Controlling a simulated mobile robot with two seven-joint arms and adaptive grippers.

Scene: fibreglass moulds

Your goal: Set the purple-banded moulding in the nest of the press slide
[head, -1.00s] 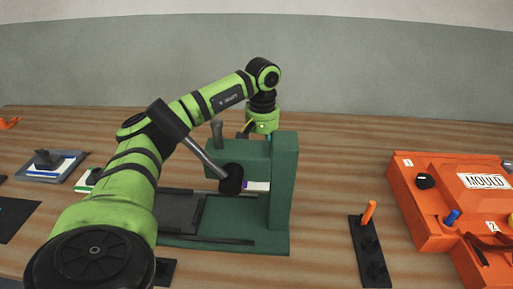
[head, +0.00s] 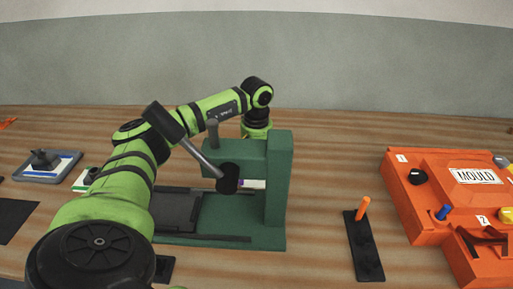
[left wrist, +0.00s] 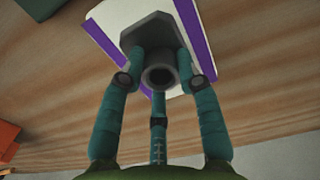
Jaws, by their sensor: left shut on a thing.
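The purple-banded moulding (left wrist: 205,28) is a white plate with purple edge strips and a grey upright boss. In the left wrist view my left gripper (left wrist: 160,68) has its teal fingers shut around the boss. The wood table shows beyond the plate. In the head view my left wrist is behind the green press (head: 278,190), which hides the fingers. A white piece with a purple end, seemingly the moulding, shows through the press gap (head: 251,184). The dark press slide (head: 177,209) lies at the press's left; I cannot make out its nest. My right gripper is not in view.
A blue-banded piece sits on a grey tray (head: 34,177) at left. An orange MOULD box (head: 430,222) and a black peg strip (head: 362,250) stand right. Bare table lies behind the press.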

